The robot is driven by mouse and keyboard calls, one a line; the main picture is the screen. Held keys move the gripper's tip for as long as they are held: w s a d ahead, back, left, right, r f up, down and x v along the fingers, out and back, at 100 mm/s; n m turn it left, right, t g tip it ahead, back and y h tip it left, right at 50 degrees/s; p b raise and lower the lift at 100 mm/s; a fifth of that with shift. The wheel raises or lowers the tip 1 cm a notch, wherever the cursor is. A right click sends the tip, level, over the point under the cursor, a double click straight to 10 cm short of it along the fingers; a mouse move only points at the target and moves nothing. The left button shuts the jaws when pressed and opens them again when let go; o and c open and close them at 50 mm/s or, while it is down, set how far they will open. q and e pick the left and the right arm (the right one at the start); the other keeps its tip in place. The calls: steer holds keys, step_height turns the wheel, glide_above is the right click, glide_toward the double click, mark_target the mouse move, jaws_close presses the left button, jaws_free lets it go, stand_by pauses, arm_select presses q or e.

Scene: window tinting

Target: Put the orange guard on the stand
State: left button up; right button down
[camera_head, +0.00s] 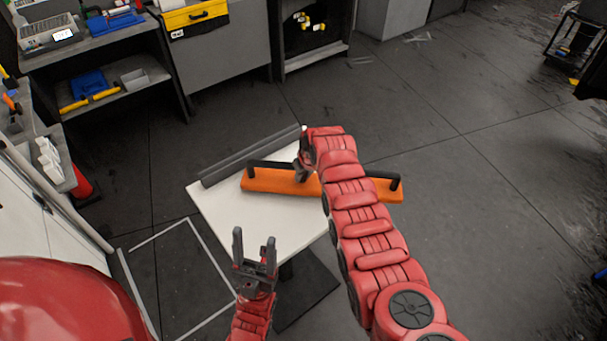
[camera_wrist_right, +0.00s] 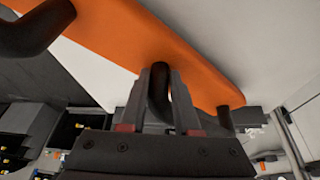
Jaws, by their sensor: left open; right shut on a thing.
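The orange guard (camera_head: 262,181) is a long bar with black handles, and it lies across the white-topped stand (camera_head: 222,205) in the head view. Its right part reaches past the stand's right edge. I cannot tell whether it touches the top. My right gripper (camera_head: 303,172) is shut on a black handle of the guard, near its middle. In the right wrist view the fingers (camera_wrist_right: 164,88) close around that handle, with the orange guard (camera_wrist_right: 190,60) behind. My left gripper (camera_head: 255,250) is open and empty, in front of the stand's near edge.
A grey rail (camera_head: 250,155) runs along the stand's back edge. Shelves with a yellow case (camera_head: 195,16) and a blue bin (camera_head: 88,84) stand at the back left. A red cone (camera_head: 82,186) is at the left.

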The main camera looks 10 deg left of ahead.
steer(key=shift+f, duration=0.5)
steer(key=shift+f, duration=0.15)
steer(key=c, duration=0.6)
jaws_free()
